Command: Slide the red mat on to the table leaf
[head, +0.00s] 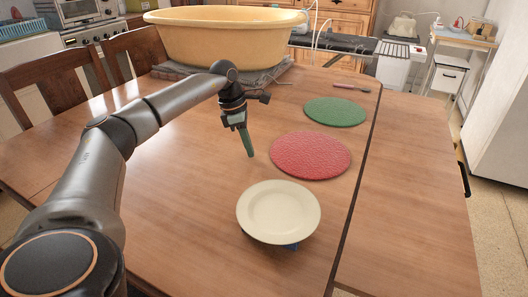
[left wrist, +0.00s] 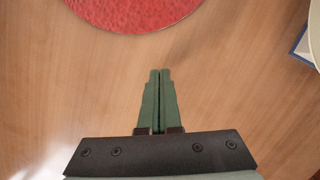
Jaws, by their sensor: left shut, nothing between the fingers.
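The red mat (head: 311,156) is a round textured disc lying flat on the main table top, left of the dark seam. The table leaf (head: 415,190) is the bare wooden section right of that seam. My left gripper (head: 250,154) is shut and empty, pointing down just left of the red mat and apart from it. In the left wrist view the closed green fingers (left wrist: 157,73) point toward the red mat (left wrist: 130,8), whose near edge shows at the top with bare wood between. My right gripper is not in view.
A cream plate (head: 279,211) sits in front of the red mat, with something blue partly hidden beneath it. A green mat (head: 335,112) lies behind, and a pink-handled utensil (head: 351,87) beyond it. A large yellow tub (head: 225,38) stands at the back. The leaf is clear.

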